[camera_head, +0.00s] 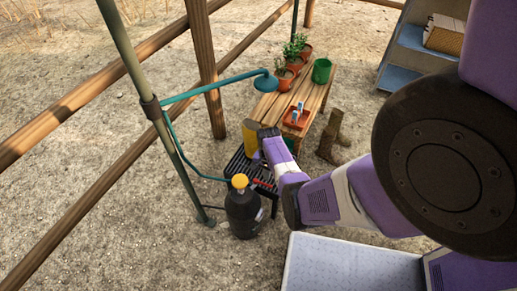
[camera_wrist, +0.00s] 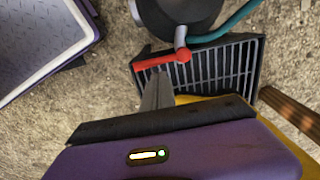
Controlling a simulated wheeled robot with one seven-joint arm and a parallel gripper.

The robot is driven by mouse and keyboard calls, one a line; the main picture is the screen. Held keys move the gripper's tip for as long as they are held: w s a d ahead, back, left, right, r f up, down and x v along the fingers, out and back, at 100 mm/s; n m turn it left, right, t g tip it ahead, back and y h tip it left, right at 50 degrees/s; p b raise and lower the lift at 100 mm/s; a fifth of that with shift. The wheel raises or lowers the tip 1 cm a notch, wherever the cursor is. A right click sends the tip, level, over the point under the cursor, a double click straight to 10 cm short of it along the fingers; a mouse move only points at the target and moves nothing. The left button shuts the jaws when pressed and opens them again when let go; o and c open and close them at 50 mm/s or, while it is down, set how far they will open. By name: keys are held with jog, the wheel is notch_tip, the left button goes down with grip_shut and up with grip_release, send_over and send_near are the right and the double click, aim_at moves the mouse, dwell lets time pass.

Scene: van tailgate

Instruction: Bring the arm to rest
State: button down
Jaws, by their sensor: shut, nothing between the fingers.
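My arm, purple and white, reaches from the right side of the head view down to my gripper (camera_head: 257,160), which hangs over a black slatted stand (camera_head: 236,165). In the wrist view, the fingers of my gripper (camera_wrist: 157,82) are together and empty. They point toward a red lever (camera_wrist: 162,60) at the edge of the slatted stand (camera_wrist: 225,65). The lever seems apart from the fingertips, but the gap is hard to judge. Part of the stand is hidden behind my gripper and wrist.
A dark bottle with a yellow cap (camera_head: 240,182) stands by the stand. A green pole (camera_head: 150,105) with a teal pipe rises at left. Behind is a wooden bench (camera_head: 318,88) with potted plants and a red tray (camera_head: 297,117). Boots (camera_head: 333,135) stand right of it.

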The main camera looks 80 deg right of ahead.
jog(key=r, duration=0.1)
jog(key=r+p, duration=0.1)
jog(key=shift+d+r+p, duration=0.2)
jog(key=shift+r+p, duration=0.1)
dwell(0.3)
